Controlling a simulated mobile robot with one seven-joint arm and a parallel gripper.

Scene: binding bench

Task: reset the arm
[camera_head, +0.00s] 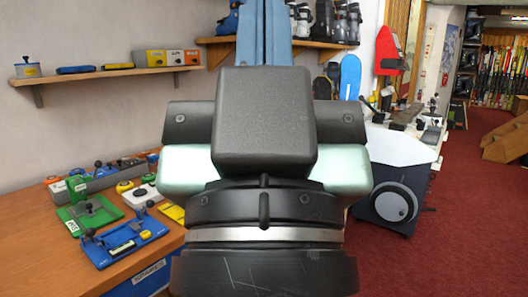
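My gripper (264,20) fills the middle of the camera_head view, seen from behind and very close. Its dark body and the round black wrist with a silver ring stand upright in the picture. Two blue fingers point up from the body, side by side with only a thin dark line between them. They look shut, and I see nothing between them. The fingertips are at or past the top edge of the picture. My arm hides the middle of the scene behind it.
A wooden bench (125,278) at left holds a green jig (88,212), a blue jig (125,240) and several small tools. A wall shelf (110,73) is above it. A grey machine with a round wheel (396,202) stands at right. Red carpet (455,250) is open at far right.

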